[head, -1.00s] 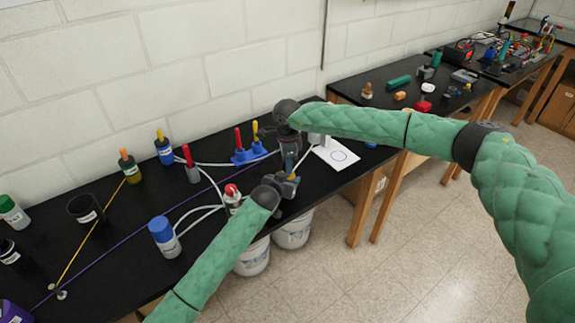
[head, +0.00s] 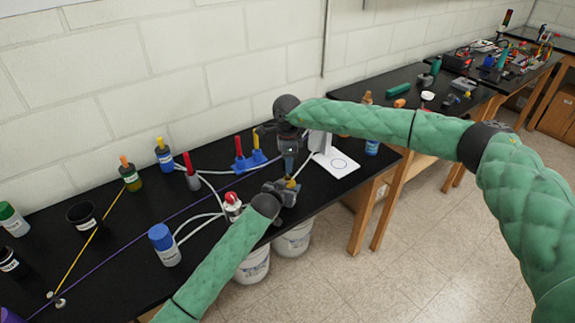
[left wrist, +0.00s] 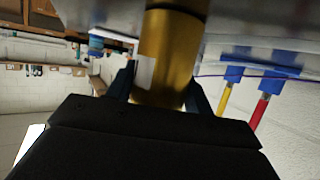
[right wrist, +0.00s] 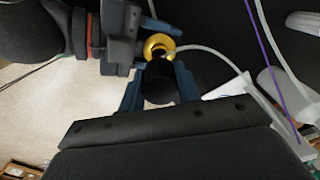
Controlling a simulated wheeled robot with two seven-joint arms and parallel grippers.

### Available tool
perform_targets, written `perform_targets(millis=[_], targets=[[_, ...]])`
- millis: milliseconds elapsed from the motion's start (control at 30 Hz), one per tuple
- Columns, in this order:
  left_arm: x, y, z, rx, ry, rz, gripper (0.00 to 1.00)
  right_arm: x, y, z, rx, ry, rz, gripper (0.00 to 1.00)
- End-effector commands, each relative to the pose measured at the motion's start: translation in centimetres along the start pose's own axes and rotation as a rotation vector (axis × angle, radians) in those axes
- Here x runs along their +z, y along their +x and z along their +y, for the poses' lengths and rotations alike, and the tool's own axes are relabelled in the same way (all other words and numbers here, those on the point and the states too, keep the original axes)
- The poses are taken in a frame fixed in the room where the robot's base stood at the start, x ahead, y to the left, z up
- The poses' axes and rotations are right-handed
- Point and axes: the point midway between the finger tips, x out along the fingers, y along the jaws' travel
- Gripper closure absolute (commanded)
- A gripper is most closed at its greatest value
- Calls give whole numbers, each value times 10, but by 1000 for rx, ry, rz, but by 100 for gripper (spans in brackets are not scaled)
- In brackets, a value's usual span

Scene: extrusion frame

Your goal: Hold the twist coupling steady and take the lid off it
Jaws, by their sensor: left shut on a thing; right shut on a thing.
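The twist coupling has a gold body and a black lid. My left gripper (head: 283,191) is shut on the gold body (left wrist: 168,60), which fills the space between its fingers in the left wrist view. A little gold shows in the head view (head: 291,183). My right gripper (head: 289,162) is above it, pointing down, shut on the black lid (right wrist: 160,84). In the right wrist view the gold rim (right wrist: 148,45) shows beyond the lid. A dark band borders the gold in the left wrist view; whether lid and body touch is unclear.
The black bench (head: 120,270) carries a red-and-white bottle (head: 233,207) and a blue-capped bottle (head: 163,246) left of my left gripper. A white stand (head: 338,163) is close at right. Pale hoses and blue holders (head: 247,162) lie behind. White buckets (head: 294,239) stand below the bench.

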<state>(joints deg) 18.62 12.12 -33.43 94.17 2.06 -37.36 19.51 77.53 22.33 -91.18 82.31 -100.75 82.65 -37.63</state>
Motion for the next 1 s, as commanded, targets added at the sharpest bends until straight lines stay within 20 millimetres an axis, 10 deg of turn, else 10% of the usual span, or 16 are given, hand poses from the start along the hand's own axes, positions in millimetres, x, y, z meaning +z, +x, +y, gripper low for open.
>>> perform_targets(millis=[67, 100, 200, 633, 1000], targets=[[0, 0, 0, 0, 0, 0, 100, 0, 0, 0, 0, 0, 0, 95], [0, 0, 0, 0, 0, 0, 41, 0, 0, 0, 0, 0, 0, 95], [0, 0, 0, 0, 0, 0, 23, 0, 0, 0, 0, 0, 0, 95], [2, -9, 0, 0, 0, 0, 23, 0, 5, 0, 1, 0, 0, 95], [4, -74, 0, 1, -1, 1, 23, 0, 28, 0, 0, 0, 0, 95]])
